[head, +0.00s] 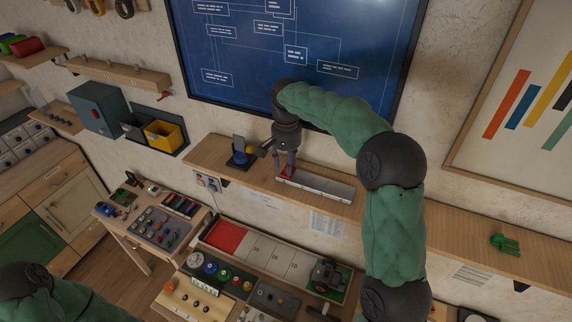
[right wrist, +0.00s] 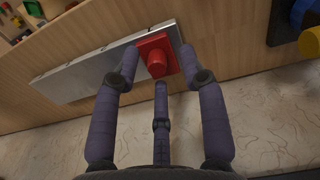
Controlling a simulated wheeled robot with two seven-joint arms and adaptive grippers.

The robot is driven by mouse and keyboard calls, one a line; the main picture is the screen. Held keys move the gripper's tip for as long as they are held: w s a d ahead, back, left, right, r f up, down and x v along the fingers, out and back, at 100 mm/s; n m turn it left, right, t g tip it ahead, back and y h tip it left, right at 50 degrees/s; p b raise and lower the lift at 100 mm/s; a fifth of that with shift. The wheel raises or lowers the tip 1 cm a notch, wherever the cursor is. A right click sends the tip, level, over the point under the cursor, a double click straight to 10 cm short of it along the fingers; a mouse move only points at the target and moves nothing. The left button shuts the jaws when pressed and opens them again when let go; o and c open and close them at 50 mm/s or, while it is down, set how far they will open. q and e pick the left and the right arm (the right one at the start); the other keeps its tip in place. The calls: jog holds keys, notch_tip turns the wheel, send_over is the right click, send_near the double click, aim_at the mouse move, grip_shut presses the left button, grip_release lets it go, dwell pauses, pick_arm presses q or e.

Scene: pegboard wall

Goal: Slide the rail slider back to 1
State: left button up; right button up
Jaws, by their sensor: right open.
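The rail slider (head: 288,173) is a small red block with a raised knob, at the left end of a grey metal rail (head: 326,187) on the wooden shelf. In the right wrist view the slider (right wrist: 153,57) shows at the right end of the rail (right wrist: 92,68). My right gripper (head: 284,166) points down over the slider. Its fingers are open, spread around the knob, with a gap visible between them and the knob. Marks on the rail are too small to read. My left arm shows only at the lower left edge; its gripper is out of view.
A dark stand with a blue part (head: 240,157) stands on the shelf (head: 215,150) left of the rail. A green object (head: 505,244) lies far right on the shelf. A blue board (head: 300,45) hangs behind my right arm. A workbench with a red-ended tray (head: 225,236) stands below.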

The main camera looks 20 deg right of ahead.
notch_tip(320, 180, up, 11)
jog(key=shift+a, duration=0.2)
jog(key=shift+w+f, duration=0.1)
dwell(0.5)
